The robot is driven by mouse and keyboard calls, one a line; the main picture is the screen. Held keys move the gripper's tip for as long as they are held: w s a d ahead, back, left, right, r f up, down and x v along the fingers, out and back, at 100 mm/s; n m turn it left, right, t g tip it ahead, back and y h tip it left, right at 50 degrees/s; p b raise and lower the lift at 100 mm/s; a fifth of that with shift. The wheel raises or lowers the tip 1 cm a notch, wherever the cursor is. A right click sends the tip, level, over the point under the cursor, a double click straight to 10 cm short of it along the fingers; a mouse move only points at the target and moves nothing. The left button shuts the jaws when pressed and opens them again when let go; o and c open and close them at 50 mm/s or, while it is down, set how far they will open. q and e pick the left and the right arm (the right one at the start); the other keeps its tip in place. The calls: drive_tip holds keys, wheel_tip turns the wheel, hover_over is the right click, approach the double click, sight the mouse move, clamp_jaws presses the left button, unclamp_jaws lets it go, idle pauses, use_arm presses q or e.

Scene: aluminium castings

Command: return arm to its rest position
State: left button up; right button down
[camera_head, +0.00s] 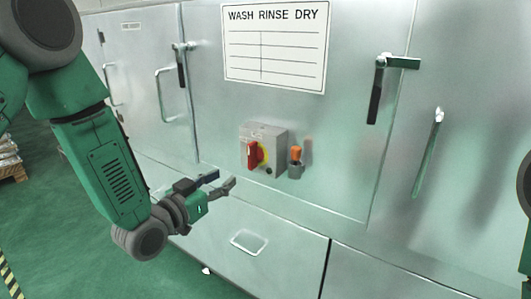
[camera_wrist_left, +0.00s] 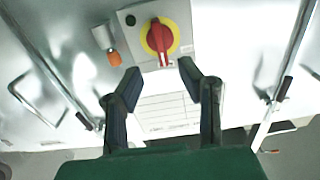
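My left arm comes in from the left in the head view, green with dark joints. Its gripper (camera_head: 222,183) is in front of the steel cabinet, a little left of and below the grey switch box (camera_head: 270,138). In the left wrist view the two fingers of the left gripper (camera_wrist_left: 157,80) are apart with nothing between them. The red rotary handle (camera_head: 253,155) on its yellow disc stands upright in the head view. It also shows beyond the fingertips in the wrist view (camera_wrist_left: 160,40). My right gripper is not in view.
An orange-topped part (camera_head: 296,154) sits right of the switch box. Door handles (camera_head: 375,92) stick out from the cabinet (camera_head: 340,180). A sign (camera_head: 276,45) reads WASH RINSE DRY. A pallet load (camera_head: 9,158) stands far left. Green floor (camera_head: 60,215) is open at left.

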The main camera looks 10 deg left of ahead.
use_arm(q)
drive_tip(key=s+a+f+n+g+y, duration=0.1)
drive_tip(key=s+f+g+y, duration=0.1)
drive_tip(key=s+f+g, duration=0.55)
drive_tip(key=s+f+n+g+y, duration=0.1)
drive_tip(key=s+f+g+y, duration=0.1)
drive_tip(key=s+f, duration=0.95)
drive_tip(key=s+a+f+g+y, duration=0.1)
drive_tip(key=s+f+g, duration=0.2)
drive_tip(key=s+f, duration=0.2)
drive_tip(key=s+a+f+n+g+y, duration=0.1)
drive_tip(key=s+f+g, duration=0.3)
drive_tip(key=s, duration=0.8)
wheel_tip(320, 180, down, 3)
drive_tip(key=shift+a+r+n, duration=0.2)
drive_tip(key=shift+a+n, duration=0.1)
drive_tip(key=shift+a, duration=0.4)
